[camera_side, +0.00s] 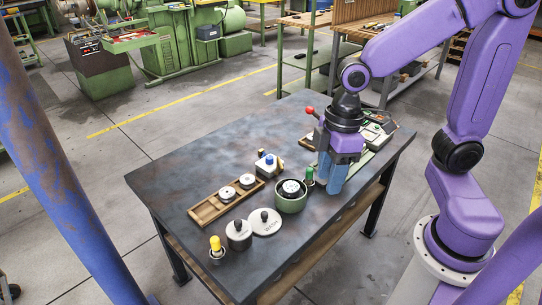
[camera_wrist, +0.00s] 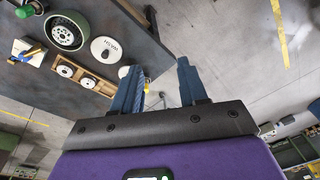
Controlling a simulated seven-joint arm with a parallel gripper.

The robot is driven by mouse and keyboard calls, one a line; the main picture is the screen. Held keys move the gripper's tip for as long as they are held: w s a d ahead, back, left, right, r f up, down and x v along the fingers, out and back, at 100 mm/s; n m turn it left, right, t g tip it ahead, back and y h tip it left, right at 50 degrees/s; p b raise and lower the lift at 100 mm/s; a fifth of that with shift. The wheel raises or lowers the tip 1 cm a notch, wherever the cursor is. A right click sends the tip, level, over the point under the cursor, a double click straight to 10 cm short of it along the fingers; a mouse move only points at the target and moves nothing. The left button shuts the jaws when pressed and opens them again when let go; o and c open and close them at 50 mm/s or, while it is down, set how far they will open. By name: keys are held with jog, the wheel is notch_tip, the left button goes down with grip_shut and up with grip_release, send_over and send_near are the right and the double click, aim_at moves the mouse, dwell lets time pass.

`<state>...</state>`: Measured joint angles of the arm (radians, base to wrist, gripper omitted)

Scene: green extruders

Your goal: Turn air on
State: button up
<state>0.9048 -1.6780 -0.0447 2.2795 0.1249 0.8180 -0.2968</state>
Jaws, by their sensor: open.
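My gripper (camera_side: 331,186) is above the right part of the dark table, its blue fingers pointing down. In the wrist view my gripper (camera_wrist: 158,66) has its fingers apart with nothing between them. No control is clearly marked as the air control. A small green-topped piece (camera_side: 309,176) stands close to the left of my fingers. A device with a panel (camera_side: 376,128) is partly hidden behind my gripper.
A green round container (camera_side: 291,204) holds a pale wheel. A wooden tray (camera_side: 205,213) carries two white discs. The table's left part (camera_side: 165,174) is bare.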

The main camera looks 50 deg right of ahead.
jog(key=w+d+f+m+t+y, duration=0.1)
jog(key=w+d+f+m, duration=0.15)
jog(key=w, duration=1.15)
jog(key=m+t, duration=0.2)
jog(key=t, duration=0.1)
send_near(270, 157)
jog(key=x, duration=0.8)
jog(key=shift+w+a+f, duration=0.1)
jog(key=shift+f, duration=0.15)
jog(key=c, duration=0.8)
